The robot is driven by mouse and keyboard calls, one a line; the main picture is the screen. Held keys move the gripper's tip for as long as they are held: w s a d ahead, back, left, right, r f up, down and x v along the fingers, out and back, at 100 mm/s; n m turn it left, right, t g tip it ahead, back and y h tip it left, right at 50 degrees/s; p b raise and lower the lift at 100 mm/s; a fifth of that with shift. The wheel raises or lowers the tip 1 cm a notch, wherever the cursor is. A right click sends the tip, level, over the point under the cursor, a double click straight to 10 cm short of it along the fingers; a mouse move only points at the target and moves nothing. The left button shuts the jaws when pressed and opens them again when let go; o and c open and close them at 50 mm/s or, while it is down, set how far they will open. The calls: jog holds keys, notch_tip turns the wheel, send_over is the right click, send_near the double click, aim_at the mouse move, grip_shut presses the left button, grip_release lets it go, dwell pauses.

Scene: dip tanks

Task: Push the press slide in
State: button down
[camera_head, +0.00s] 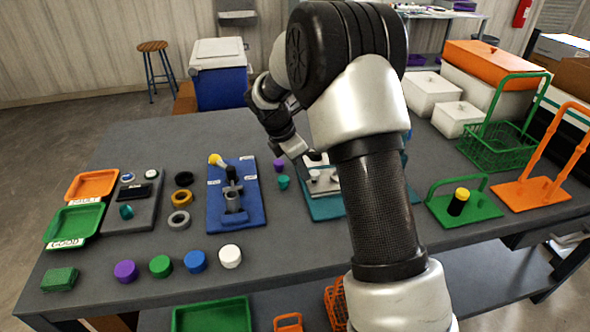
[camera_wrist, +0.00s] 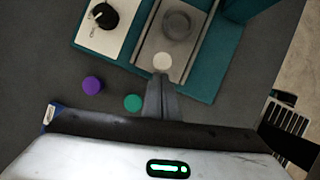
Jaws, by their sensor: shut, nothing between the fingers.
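The press is a teal-based machine (camera_head: 325,211), partly hidden behind my arm in the head view. In the wrist view its teal frame (camera_wrist: 202,90) borders a light grey slide (camera_wrist: 150,50). The slide carries a round grey part (camera_wrist: 176,24) and has a pale round knob (camera_wrist: 162,62) at its near end. My gripper (camera_wrist: 160,80) is shut and empty, with its fingertips just short of the knob in the picture; I cannot tell whether they touch it. In the head view my gripper (camera_head: 308,158) is over the press's left side.
A panel with a black dial (camera_wrist: 103,14) sits left of the slide. Purple (camera_wrist: 92,85) and teal (camera_wrist: 132,102) pucks lie on the table near my gripper. A blue lever fixture (camera_head: 215,215) stands to the left. A green holder (camera_head: 480,212) stands to the right.

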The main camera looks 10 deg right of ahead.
jog(key=d+p, duration=0.2)
jog(key=d, duration=0.8)
jog(key=shift+p, duration=0.35)
jog(key=shift+s+r, duration=0.1)
jog(key=a, duration=0.2)
jog(key=s+a, duration=0.1)
jog(key=a, duration=0.1)
jog(key=shift+a+p, duration=0.2)
jog(key=shift+p, duration=0.15)
jog(key=s+a+r+m+t+p, duration=0.1)
jog(key=s+a+r+m+p, duration=0.2)
jog(key=r, duration=0.7)
jog(key=s+a+r+m+p, duration=0.15)
jog(key=s+r, duration=0.35)
jog(key=r, duration=0.6)
jog(key=s+a+r+m+t+y+p, duration=0.1)
jog(key=s+a+r+m+y+p, duration=0.1)
jog(key=s+r+m, duration=0.3)
jog(key=s+a+r+m+t+y+p, duration=0.2)
jog(key=s+r+m, duration=0.3)
jog(key=s+m, duration=0.6)
jog(key=s, duration=0.7)
jog(key=shift+s+a+r, duration=0.15)
jog(key=shift+a+r, duration=0.05)
jog(key=shift+a, duration=0.05)
